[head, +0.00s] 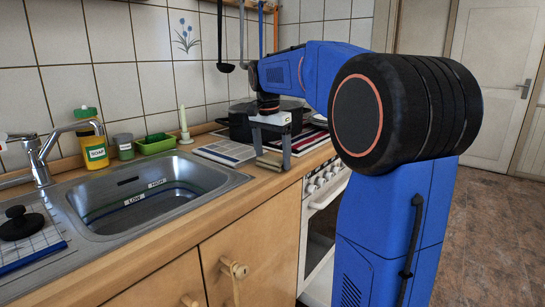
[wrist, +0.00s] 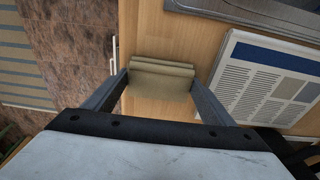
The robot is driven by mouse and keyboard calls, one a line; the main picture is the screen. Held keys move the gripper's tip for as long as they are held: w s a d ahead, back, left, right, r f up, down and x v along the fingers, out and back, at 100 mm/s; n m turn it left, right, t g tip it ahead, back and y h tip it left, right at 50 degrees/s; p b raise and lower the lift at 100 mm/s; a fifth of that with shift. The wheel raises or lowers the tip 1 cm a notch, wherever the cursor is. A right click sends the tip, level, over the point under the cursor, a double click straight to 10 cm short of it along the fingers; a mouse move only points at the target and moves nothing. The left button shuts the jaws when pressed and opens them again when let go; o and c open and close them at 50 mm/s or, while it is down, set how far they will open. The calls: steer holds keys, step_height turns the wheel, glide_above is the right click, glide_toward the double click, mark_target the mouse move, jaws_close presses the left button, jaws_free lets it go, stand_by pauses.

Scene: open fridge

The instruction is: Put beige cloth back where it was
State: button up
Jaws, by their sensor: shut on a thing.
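The beige cloth (head: 269,161) is a small folded bundle over the wooden counter, right of the sink and near the front edge. In the wrist view the cloth (wrist: 162,80) lies between the two fingers. My gripper (head: 271,150) points down and is shut on the cloth; its fingers also show in the wrist view (wrist: 158,82). I cannot tell whether the cloth touches the counter (wrist: 150,35).
A printed paper (head: 224,151) lies just behind the gripper. The sink (head: 150,205) is to the left, with a soap bottle (head: 92,145), a green tray (head: 156,144) and a candle (head: 183,124) behind it. A dark pot (head: 240,124) stands at the back. Ladles (head: 224,50) hang above.

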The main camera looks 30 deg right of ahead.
mark_target(270, 159)
steer(key=shift+f, duration=0.15)
steer(key=o, duration=1)
steer(key=r, duration=0.4)
steer(key=a+r, duration=0.1)
steer(key=r, duration=0.7)
steer(key=shift+s+a+r, duration=0.15)
steer(key=shift+s, duration=0.1)
